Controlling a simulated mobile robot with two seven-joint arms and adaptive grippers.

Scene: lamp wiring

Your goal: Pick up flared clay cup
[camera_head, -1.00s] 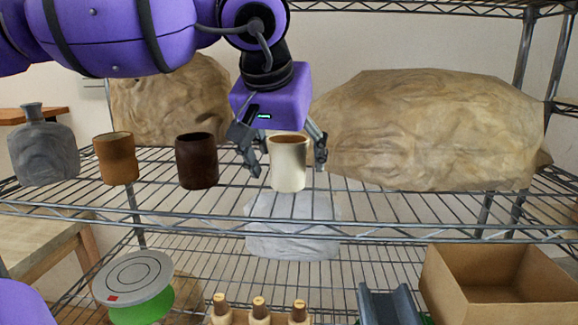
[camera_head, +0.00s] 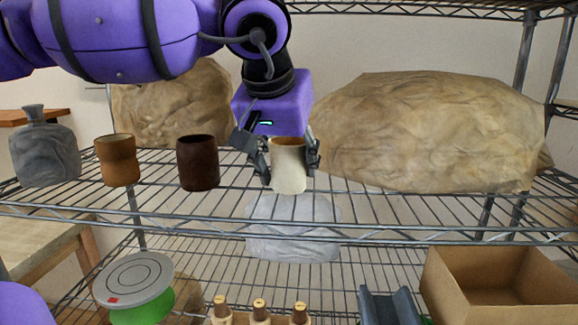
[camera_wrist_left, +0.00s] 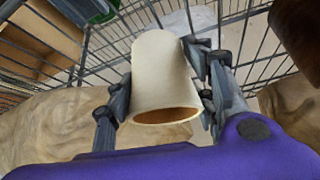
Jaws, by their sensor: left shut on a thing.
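The flared clay cup (camera_head: 289,168) is cream outside and brown inside, and it widens toward its open mouth. It stands upright at the wire upper shelf (camera_head: 400,236), and I cannot tell if its base touches the wires. My left gripper (camera_head: 289,174) reaches down from above with its fingers on both sides of the cup, shut on it. In the left wrist view the cup (camera_wrist_left: 163,75) sits between the fingers, its mouth toward the palm. My right gripper is not in view.
A dark brown cup (camera_head: 198,163), a tan cup (camera_head: 118,161) and a grey bottle (camera_head: 45,152) stand to the left. Large tan lumps (camera_head: 430,130) are behind. Below are a green-based turntable (camera_head: 135,280), a cardboard box (camera_head: 500,290) and wooden pegs (camera_head: 260,312).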

